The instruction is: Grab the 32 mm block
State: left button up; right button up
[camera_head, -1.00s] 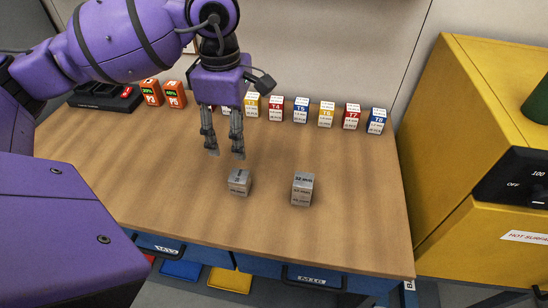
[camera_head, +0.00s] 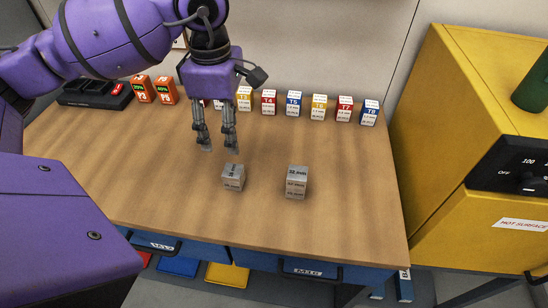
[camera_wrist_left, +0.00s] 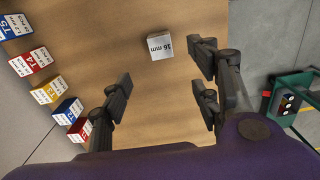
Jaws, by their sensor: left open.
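The 32 mm block (camera_head: 297,182) is a grey metal block standing upright on the wooden bench, its label legible on top. A shorter grey block (camera_head: 233,177) stands to its left. In the left wrist view a grey block labelled 16 mm (camera_wrist_left: 159,46) shows beyond the fingers; it appears to be this shorter one. My left gripper (camera_head: 218,150) is open and empty, pointing down above the bench, behind and left of the shorter block and farther from the 32 mm block. Its spread fingers also show in the left wrist view (camera_wrist_left: 162,80). The 32 mm block is not recognisable there.
A row of T-labelled boxes (camera_head: 294,104) stands along the bench's back edge. Orange boxes (camera_head: 154,90) and a black charger-like unit (camera_head: 95,94) are at back left. A yellow cabinet (camera_head: 440,130) marked hot surface stands right. The bench (camera_head: 350,210) around the blocks is clear.

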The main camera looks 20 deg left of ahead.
pick_arm(q)
jog(key=w+d+b, duration=0.1)
jog(key=w+d, duration=0.2)
jog(key=d, duration=0.5)
jog(key=n+b, duration=0.1)
jog(key=n, duration=1.1)
send_near(298, 172)
jog(key=shift+d+f, duration=0.25)
jog(key=shift+s+d+f+n, duration=0.15)
jog(key=shift+f+n, duration=0.2)
jog(key=shift+n, duration=0.45)
jog(key=n, duration=0.4)
jog(key=shift+f, duration=0.3)
jog(key=f, duration=0.5)
jog(key=a+f, duration=0.1)
jog(key=f, duration=0.1)
jog(key=shift+f, duration=0.3)
jog(key=shift+d+r, duration=0.1)
jog(key=c, duration=1.4)
pick_arm(e)
jog(key=shift+s+d+f, duration=0.15)
jog(key=shift+f, duration=0.2)
jog(key=shift+s+d+f, duration=0.1)
jog(key=shift+f, duration=0.25)
pick_arm(q)
jog(key=shift+o, duration=0.2)
